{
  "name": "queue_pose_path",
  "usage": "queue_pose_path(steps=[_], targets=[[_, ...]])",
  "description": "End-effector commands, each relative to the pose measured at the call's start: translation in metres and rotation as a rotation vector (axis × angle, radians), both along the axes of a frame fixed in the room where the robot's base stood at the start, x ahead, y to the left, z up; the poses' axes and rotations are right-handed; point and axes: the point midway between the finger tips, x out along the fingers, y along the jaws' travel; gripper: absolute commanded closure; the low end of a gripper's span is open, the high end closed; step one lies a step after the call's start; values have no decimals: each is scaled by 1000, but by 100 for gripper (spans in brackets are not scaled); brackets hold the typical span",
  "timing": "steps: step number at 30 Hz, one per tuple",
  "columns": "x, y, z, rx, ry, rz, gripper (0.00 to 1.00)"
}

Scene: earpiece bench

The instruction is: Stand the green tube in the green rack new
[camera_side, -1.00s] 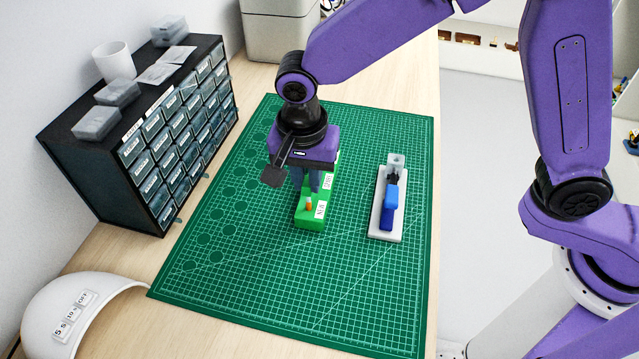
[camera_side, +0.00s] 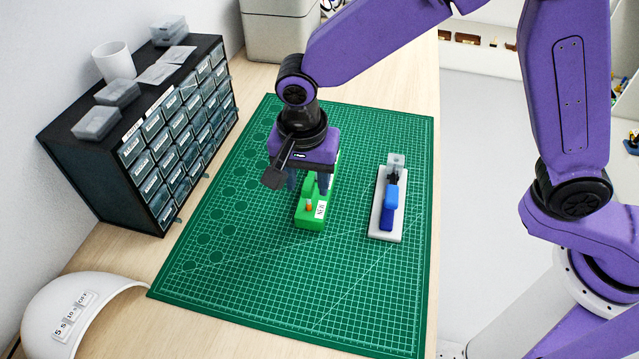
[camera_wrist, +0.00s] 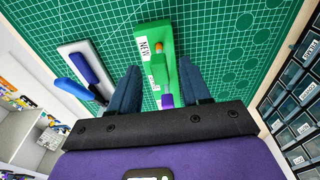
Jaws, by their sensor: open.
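The green rack (camera_side: 311,218) lies on the cutting mat, with a label reading NEW at its near end. It also shows in the wrist view (camera_wrist: 145,30). A green tube (camera_side: 308,187) stands in the rack, close behind a small orange piece. In the wrist view the green tube (camera_wrist: 158,70) shows between my fingers, its base hard to make out against the rack. My gripper (camera_side: 307,186) points down over the rack, open, with one finger on each side of the tube and a gap to each in the wrist view (camera_wrist: 159,72).
A white holder (camera_side: 385,233) with a blue tool (camera_side: 389,207) lies right of the rack. A drawer cabinet (camera_side: 150,150) stands at the left and a white dome with labels (camera_side: 75,315) at the front left. The front of the green mat (camera_side: 300,285) is clear.

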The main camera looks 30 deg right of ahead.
Motion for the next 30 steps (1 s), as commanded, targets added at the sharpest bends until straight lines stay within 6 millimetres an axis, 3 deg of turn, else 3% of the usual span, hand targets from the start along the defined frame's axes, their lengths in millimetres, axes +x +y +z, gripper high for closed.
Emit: queue_pose_path(steps=[5, 21, 30], targets=[[-1, 3, 20, 4, -4, 0, 53], [-11, 12, 131, 4, -4, 2, 53], [-14, 14, 167, 2, -1, 0, 53]])
